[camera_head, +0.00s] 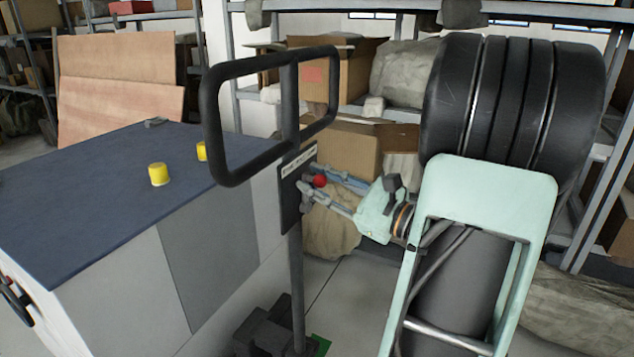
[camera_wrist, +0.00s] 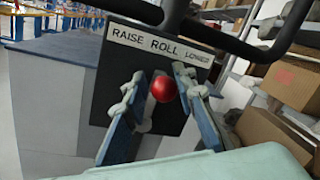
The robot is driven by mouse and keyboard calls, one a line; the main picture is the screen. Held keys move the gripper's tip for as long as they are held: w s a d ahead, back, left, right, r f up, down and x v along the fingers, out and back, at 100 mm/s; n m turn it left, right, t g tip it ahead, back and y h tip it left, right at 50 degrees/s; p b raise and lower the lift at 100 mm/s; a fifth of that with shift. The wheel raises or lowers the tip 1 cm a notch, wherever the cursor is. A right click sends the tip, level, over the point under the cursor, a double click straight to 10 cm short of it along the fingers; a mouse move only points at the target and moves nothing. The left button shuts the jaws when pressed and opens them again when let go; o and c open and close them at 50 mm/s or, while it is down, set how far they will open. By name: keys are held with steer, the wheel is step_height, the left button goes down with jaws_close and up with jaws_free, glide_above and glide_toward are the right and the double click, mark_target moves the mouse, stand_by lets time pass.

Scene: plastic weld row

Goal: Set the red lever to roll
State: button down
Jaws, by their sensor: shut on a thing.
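The red lever shows as a round red knob (camera_wrist: 163,89) in front of a dark panel (camera_wrist: 103,88). A white label (camera_wrist: 150,44) on the panel reads RAISE, ROLL and LOWER from left to right. In the wrist view the knob appears below the word ROLL. My gripper (camera_wrist: 160,80) has a grey-tipped blue finger on each side of the knob and is shut on it. The head view also shows the red knob (camera_head: 320,181) at my gripper (camera_head: 311,181), close to the panel. The lever's shaft is mostly hidden behind the knob and fingers.
A black looped handlebar (camera_head: 222,180) rises above the panel on a thin post (camera_head: 297,280). A cabinet (camera_head: 90,190) with a dark top and yellow caps (camera_head: 158,174) stands at left. Shelves with cardboard boxes (camera_head: 350,148) stand behind. Open floor shows below my arm.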

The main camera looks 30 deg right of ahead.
steer(key=shift+d+r, duration=0.15)
steer(key=shift+d, duration=0.2)
steer(key=c, duration=1.7)
jaws_free()
steer(key=shift+c, duration=0.2)
steer(key=shift+a, duration=0.1)
steer(key=shift+s, duration=0.15)
steer(key=v, duration=1.2)
